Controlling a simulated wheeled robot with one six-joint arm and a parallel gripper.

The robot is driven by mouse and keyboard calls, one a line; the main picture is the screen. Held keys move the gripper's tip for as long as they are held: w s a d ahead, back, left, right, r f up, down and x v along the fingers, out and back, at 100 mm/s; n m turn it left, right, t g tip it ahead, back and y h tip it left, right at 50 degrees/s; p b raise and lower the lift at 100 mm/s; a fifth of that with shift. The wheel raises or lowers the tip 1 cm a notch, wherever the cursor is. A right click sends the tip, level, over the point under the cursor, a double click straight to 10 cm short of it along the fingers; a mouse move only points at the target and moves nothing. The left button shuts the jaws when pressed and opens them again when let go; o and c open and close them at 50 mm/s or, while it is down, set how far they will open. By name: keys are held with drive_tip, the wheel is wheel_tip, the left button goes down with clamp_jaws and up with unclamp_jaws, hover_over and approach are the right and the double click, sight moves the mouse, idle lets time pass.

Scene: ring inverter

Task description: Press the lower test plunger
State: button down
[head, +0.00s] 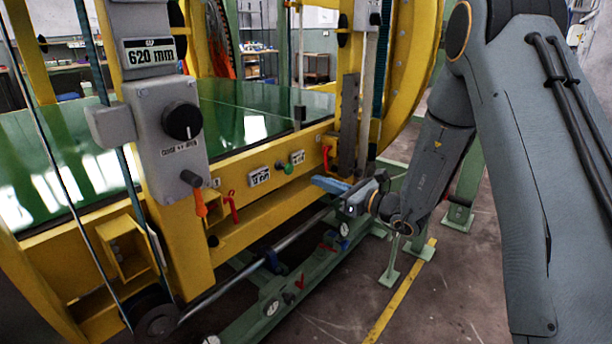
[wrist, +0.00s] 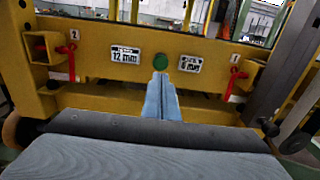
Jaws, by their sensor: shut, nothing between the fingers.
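The green plunger (head: 288,168) is a small round knob on the front of the yellow beam, between two number plates. In the wrist view the green plunger (wrist: 160,61) shows just beyond my fingertips, its lower edge close to them. My gripper (head: 316,181) has blue fingers pressed together, pointing at the beam from the right. It also shows in the wrist view (wrist: 159,76), shut and empty. In the head view a gap separates the fingertips from the plunger. Whether this is the lower plunger, the frames do not tell.
The plates "12 mm" (wrist: 125,56) and "6 mm" (wrist: 190,64) flank the plunger. Red levers (head: 232,206) and (head: 327,158) stick out at either side. A grey control box (head: 165,135) with a black knob stands left. Green rails and a bar (head: 250,268) run below.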

drive_tip(key=v, duration=0.3)
drive_tip(key=shift+s+d, duration=0.3)
drive_tip(key=shift+a, duration=0.1)
idle(0.3)
drive_tip(key=s+a+r+n+g+y, duration=0.1)
drive_tip(key=s+a+r+n+g, duration=0.3)
drive_tip(key=s+a+n+g, duration=0.55)
drive_tip(key=s+d+n+g+h, duration=0.1)
drive_tip(key=s+n+g+h, duration=0.55)
drive_tip(key=s, duration=1.55)
drive_tip(key=s+d+n+t+h, duration=0.3)
drive_tip(key=d+n+h, duration=0.1)
drive_tip(key=d+n, duration=0.25)
drive_tip(key=s+d+n+t+h, duration=0.2)
drive_tip(key=s+d+n+h, duration=0.2)
drive_tip(key=d+n, duration=0.25)
drive_tip(key=d+r+m+p, duration=0.3)
drive_tip(key=d+r+p, duration=0.6)
drive_tip(key=p, duration=1)
drive_tip(key=shift+d+r+m+h, duration=0.25)
drive_tip(key=shift+r+m+h, duration=0.1)
drive_tip(key=shift+r, duration=0.45)
